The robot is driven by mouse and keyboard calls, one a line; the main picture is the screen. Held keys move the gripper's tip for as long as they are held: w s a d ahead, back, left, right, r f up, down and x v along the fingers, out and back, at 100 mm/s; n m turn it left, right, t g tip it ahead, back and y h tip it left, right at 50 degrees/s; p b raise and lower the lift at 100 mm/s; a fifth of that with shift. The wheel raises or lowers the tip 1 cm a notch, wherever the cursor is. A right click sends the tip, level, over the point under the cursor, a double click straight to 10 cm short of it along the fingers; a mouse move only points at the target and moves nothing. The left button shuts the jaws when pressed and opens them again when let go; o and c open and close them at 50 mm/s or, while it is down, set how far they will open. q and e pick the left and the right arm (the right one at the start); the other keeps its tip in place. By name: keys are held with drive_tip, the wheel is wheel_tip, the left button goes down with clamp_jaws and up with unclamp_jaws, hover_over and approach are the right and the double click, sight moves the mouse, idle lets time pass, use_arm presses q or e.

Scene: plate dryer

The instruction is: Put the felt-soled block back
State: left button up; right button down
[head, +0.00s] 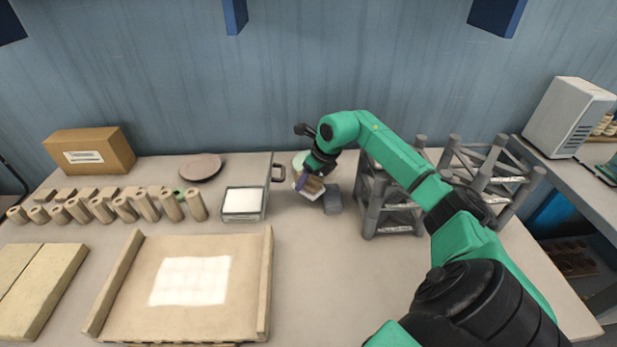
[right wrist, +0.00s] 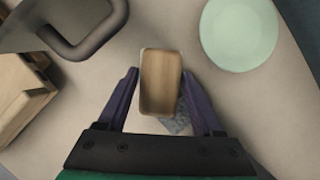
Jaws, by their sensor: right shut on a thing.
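My right gripper (head: 309,180) has purple fingers and is over the table's back middle. It is shut on a small block with a wood-coloured face and a pale edge (head: 315,185). In the right wrist view, the block (right wrist: 161,82) sits between the fingertips of the gripper (right wrist: 160,95). The held block looks tilted in the head view. A grey block-like thing (head: 333,202) stands on the table just right of and below it; whether they touch is unclear. My left gripper is not in view.
A pale green disc (right wrist: 239,32) lies near the gripper. A dark handle (head: 278,172) and a white-topped tray (head: 243,203) are to the left. Grey lattice racks (head: 393,212) stand close to the right. Wooden cylinders (head: 123,207) fill the left side.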

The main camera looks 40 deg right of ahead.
drive_tip(key=shift+f, duration=0.15)
drive_tip(key=shift+f+b, duration=0.55)
drive_tip(key=shift+b, duration=0.05)
drive_tip(key=shift+c, duration=0.2)
unclamp_jaws()
drive_tip(key=shift+r, duration=0.3)
drive_tip(key=shift+r+p, duration=0.55)
drive_tip(key=shift+p, duration=0.2)
drive_tip(key=b+v, duration=0.2)
drive_tip(key=v, duration=0.9)
drive_tip(key=shift+s+r+b, duration=0.25)
drive_tip(key=shift+r+b, duration=0.05)
drive_tip(key=shift+b, duration=0.1)
